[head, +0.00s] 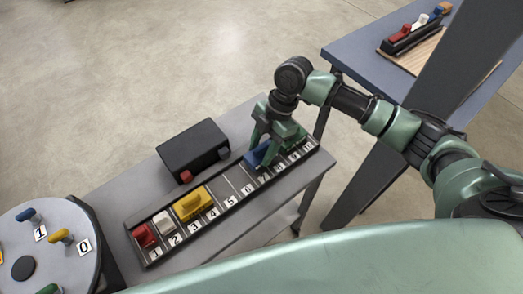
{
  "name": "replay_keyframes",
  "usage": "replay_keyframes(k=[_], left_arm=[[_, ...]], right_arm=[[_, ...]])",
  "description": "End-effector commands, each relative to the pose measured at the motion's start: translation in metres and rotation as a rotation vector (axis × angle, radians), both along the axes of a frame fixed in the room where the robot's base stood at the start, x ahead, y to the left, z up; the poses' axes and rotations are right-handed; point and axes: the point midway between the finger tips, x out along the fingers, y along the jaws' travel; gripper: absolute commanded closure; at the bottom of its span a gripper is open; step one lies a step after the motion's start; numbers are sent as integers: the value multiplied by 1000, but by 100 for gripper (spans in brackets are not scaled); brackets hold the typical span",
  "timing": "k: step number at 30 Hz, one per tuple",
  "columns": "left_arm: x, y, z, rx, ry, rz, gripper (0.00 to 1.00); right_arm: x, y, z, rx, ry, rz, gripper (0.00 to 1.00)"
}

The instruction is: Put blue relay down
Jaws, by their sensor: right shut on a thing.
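The blue relay (258,154) is at the numbered rack (233,199) on the grey table, just right of the rack's middle. My right gripper (268,148) points down and is shut on the blue relay. The relay appears at or just above the rack's slots near numbers 6 and 7; I cannot tell whether it touches the rack. The gripper fingers partly hide it. My left gripper is not in view.
A red relay (145,237), a white relay (164,223) and a yellow relay (193,203) sit in the rack's left slots. A black box (193,147) stands behind the rack. A round dial panel (45,245) is at lower left, and a blue table (365,62) at upper right.

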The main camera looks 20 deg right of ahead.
Motion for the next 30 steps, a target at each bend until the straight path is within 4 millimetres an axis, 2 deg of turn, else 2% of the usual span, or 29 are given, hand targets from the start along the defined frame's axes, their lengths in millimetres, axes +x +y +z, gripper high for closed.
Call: replay_keyframes(k=[3, 14, 15, 16, 17, 26, 30], left_arm=[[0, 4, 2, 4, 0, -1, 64], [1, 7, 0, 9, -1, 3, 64], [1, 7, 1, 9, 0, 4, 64], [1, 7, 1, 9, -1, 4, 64], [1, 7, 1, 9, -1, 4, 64], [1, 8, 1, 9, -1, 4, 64], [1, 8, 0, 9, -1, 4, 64]], right_arm=[[-1, 0, -14, 1, 1, 0, 100], [0, 0, -18, 0, 0, 1, 100], [0, 0, -17, 0, 0, 1, 46], [0, 0, -17, 0, 0, 1, 37], [0, 0, -17, 0, 0, 1, 35], [0, 0, -16, 0, 0, 1, 35], [2, -3, -7, 1, -2, 0, 35]])
